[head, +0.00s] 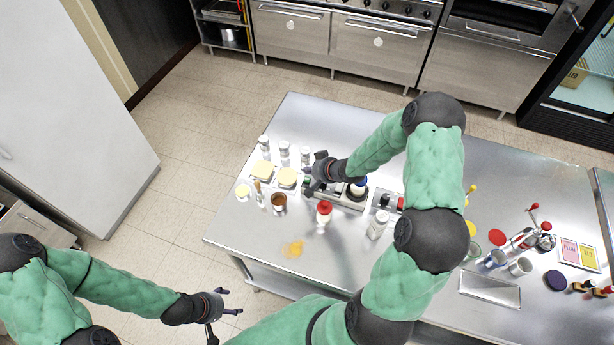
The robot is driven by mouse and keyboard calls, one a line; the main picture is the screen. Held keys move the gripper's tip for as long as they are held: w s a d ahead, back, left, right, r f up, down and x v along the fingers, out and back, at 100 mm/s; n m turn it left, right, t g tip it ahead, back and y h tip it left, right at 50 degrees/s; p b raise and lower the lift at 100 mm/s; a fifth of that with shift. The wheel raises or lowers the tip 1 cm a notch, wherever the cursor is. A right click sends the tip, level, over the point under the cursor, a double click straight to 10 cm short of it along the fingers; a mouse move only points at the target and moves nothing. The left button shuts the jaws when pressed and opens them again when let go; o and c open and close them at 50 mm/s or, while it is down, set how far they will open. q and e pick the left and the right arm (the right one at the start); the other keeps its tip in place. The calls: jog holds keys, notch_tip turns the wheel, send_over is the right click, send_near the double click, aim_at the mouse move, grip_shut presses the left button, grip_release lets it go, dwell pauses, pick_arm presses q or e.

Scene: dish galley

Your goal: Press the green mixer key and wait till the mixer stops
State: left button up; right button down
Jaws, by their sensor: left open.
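A low grey unit (349,201), which looks like the mixer, stands on the steel table with a dark round part and a blue-and-white top (359,187) on it. A small green spot, possibly the green key (307,181), shows at its left end, mostly hidden by my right gripper (313,186). That gripper is over the left end of the unit, pointing down. I cannot tell whether it touches the key or whether its fingers are shut. My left gripper (224,312) is open and empty, low in front of the table's left part.
Cups and a red-handled device (538,229) stand at the right.

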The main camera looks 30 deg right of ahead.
aim_at(309, 180)
jog(key=shift+r+p, duration=1.3)
jog(key=shift+r, duration=0.35)
jog(key=shift+f, duration=0.1)
